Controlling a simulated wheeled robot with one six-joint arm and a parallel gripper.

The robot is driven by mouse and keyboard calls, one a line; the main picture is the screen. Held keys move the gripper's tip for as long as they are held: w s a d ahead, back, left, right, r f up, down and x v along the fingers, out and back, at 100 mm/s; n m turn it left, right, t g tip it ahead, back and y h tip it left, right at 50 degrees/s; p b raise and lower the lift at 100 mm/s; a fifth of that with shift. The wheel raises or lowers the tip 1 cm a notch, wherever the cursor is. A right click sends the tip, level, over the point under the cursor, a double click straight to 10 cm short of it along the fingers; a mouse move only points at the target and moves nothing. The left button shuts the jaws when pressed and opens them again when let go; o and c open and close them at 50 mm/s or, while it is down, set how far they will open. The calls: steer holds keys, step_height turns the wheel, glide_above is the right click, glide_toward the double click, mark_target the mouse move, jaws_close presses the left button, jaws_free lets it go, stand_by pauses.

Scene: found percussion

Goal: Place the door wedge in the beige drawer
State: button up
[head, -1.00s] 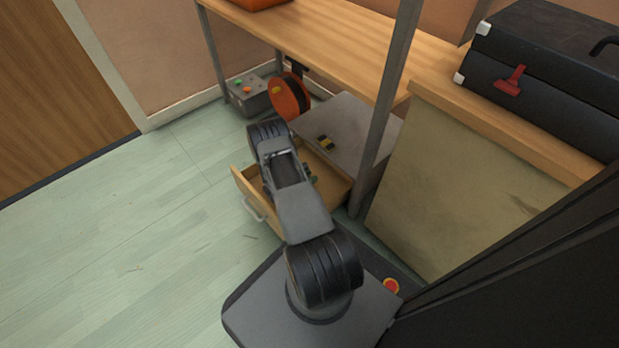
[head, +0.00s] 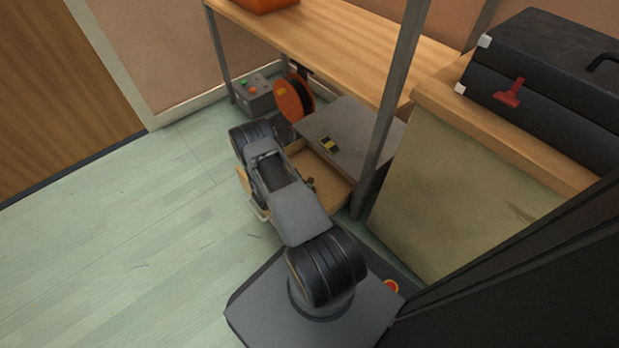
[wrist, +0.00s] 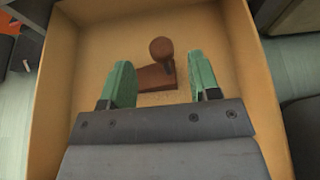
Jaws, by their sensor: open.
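The beige drawer (head: 331,187) is pulled out under the grey cabinet top; my arm hides its left part in the head view. In the wrist view the drawer (wrist: 95,38) fills most of the picture. A reddish-brown piece with a flat base and an upright round knob, apparently the door wedge (wrist: 162,66), lies inside on the drawer floor. Its knob end also shows in the head view (head: 311,181). My gripper (wrist: 162,80) is open above the drawer, its green fingertips on either side of the wedge in the picture, apart from it.
A yellow-and-black item (head: 330,145) lies on the grey cabinet top (head: 355,130). An orange reel (head: 294,99) and a grey button box (head: 254,94) stand behind. A metal shelf post (head: 385,120) rises close to the drawer's right. The floor at left is clear.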

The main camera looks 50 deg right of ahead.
steer(key=w+a+r+m+g+y+p, duration=0.15)
steer(key=a+r+m, duration=0.4)
steer(key=r, duration=0.65)
steer(key=s+a+r+m+g+y, duration=0.1)
steer(key=a+r+m+y, duration=0.4)
steer(key=r, duration=0.8)
steer(key=s+a+r+m+t+y, duration=0.3)
steer(key=s+a+r, duration=0.1)
steer(key=a+r, duration=0.4)
steer(key=s+a+r+m+t+y, duration=0.3)
steer(key=s+a+r+y, duration=0.1)
steer(key=a+r, duration=0.4)
steer(key=shift+s+a+t, duration=0.3)
steer(key=shift+s+t, duration=0.05)
steer(key=shift+s, duration=0.45)
steer(key=shift+r, duration=0.1)
